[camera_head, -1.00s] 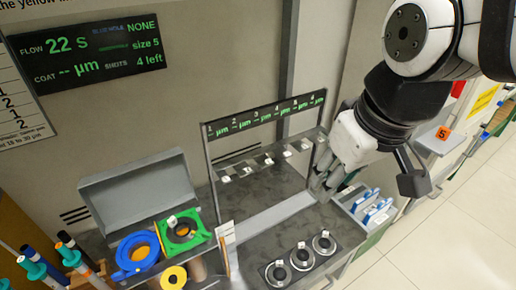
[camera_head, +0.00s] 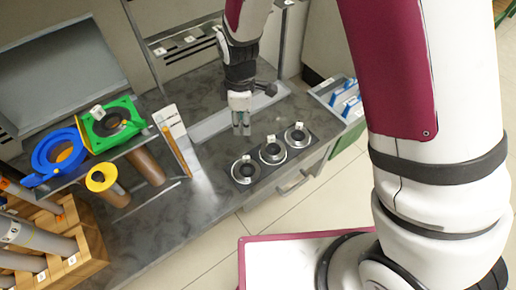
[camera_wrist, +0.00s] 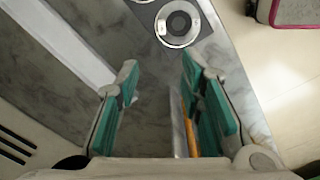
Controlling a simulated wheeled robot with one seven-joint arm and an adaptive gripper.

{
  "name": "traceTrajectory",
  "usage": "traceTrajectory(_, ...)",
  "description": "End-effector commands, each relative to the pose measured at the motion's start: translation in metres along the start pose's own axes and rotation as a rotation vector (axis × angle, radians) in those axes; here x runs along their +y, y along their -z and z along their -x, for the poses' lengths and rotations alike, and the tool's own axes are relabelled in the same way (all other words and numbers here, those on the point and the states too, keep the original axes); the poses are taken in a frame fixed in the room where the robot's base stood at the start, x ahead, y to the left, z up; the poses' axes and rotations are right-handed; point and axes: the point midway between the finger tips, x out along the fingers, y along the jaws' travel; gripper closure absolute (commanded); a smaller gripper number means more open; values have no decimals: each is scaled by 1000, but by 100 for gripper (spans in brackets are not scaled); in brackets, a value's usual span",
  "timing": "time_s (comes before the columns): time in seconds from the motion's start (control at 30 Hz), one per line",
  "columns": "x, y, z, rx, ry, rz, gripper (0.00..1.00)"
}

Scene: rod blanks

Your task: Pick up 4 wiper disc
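Three round metal discs with dark centres and small white tags sit in a row on a dark plate at the bench's front edge: a left disc (camera_head: 245,171), a middle disc (camera_head: 272,151) and a right disc (camera_head: 297,135). I cannot read the tag numbers. My gripper (camera_head: 241,125) points down over the bench, behind the discs and apart from them. In the wrist view my gripper (camera_wrist: 160,66) has its teal-padded fingers spread, with nothing held between them. One whole disc (camera_wrist: 178,23) shows beyond the fingertips, and part of another is cut off by the top edge.
A white upright card (camera_head: 172,128) with an orange strip stands left of the discs. Further left are a blue ring (camera_head: 43,160), a green holder (camera_head: 92,140) and a yellow ring (camera_head: 101,178). A bin with blue-handled items (camera_head: 348,100) is at the right.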

Motion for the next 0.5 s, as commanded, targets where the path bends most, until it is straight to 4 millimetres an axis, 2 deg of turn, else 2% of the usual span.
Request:
traceTrajectory(0.03, -1, 6, -24, -8, 10, 38, 65)
traceTrajectory(0.1, -2, 10, -42, -13, 16, 78, 65)
traceTrajectory(0.37, -3, 15, -76, -19, 22, 122, 65)
traceTrajectory(0.5, -4, 14, -103, -19, 23, 120, 65)
